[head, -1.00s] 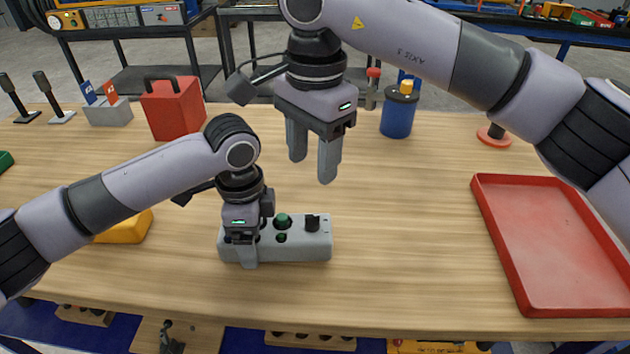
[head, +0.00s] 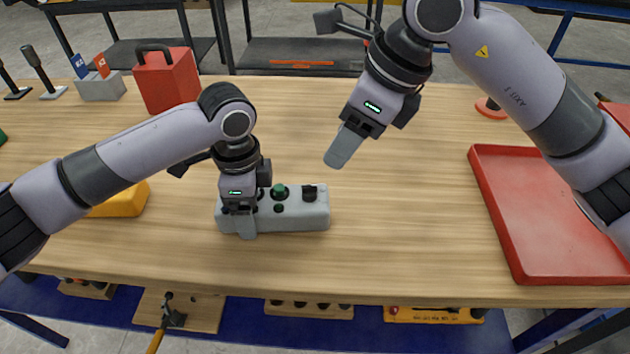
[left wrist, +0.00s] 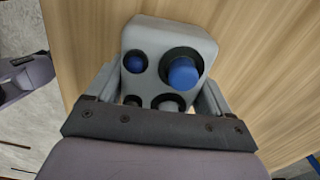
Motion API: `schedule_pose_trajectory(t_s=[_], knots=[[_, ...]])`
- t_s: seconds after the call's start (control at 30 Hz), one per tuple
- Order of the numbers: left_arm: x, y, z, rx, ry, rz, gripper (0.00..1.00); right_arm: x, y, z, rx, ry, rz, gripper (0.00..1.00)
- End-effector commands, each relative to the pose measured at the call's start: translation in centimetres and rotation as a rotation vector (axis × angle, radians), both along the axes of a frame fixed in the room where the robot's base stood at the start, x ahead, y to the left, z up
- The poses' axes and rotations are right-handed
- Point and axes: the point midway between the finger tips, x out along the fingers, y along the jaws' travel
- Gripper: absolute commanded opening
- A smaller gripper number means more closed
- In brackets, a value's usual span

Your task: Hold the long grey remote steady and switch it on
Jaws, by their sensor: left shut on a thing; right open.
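The long grey remote (head: 300,218) lies flat on the wooden table, its long side running left to right. My left gripper (head: 240,225) is shut on the remote's left part from above. The left wrist view shows its fingers along both sides of the remote (left wrist: 160,35), with a large blue button (left wrist: 183,73) and a smaller blue one (left wrist: 135,62) near that end. My right gripper (head: 345,147) is open, empty and tilted, above and behind the remote's right end.
A red tray (head: 560,225) lies on the right. A yellow object (head: 122,200) sits partly behind my left arm. A red box with a handle (head: 168,82) and a grey block with coloured cards (head: 100,88) stand back left.

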Motion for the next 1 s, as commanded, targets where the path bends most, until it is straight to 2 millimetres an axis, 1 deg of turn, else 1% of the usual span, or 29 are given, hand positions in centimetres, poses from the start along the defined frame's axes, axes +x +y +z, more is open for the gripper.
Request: schedule_pose_trajectory(t_s=[0.17, 0.4, 0.5, 0.6, 0.8, 1.0], knots=[[0.0, 0.0, 0.1, -0.002, -0.002, 0.0, 0.33, 0.3, 0.9, -2.5, -0.001, 0.006, 0.001, 0.52], [0.0, 0.0, 0.1, -0.002, -0.002, 0.0, 0.33, 1.0, 2.7, -7.0, -0.001, 0.006, 0.002, 0.52], [0.0, 0.0, 0.1, -0.001, -0.002, 0.0, 0.33, 1.3, 3.3, -8.6, -0.001, 0.006, 0.001, 0.52], [0.0, 0.0, 0.1, -0.001, -0.002, 0.0, 0.33, 1.5, 3.7, -9.7, 0.0, 0.005, 0.003, 0.52], [0.0, 0.0, 0.1, -0.001, -0.002, 0.0, 0.33, 1.7, 4.1, -10.7, 0.0, 0.002, 0.002, 0.52], [0.0, 0.0, 0.1, -0.001, -0.002, 0.0, 0.33, 1.7, 4.1, -10.7, 0.0, 0.002, 0.002, 0.52]])
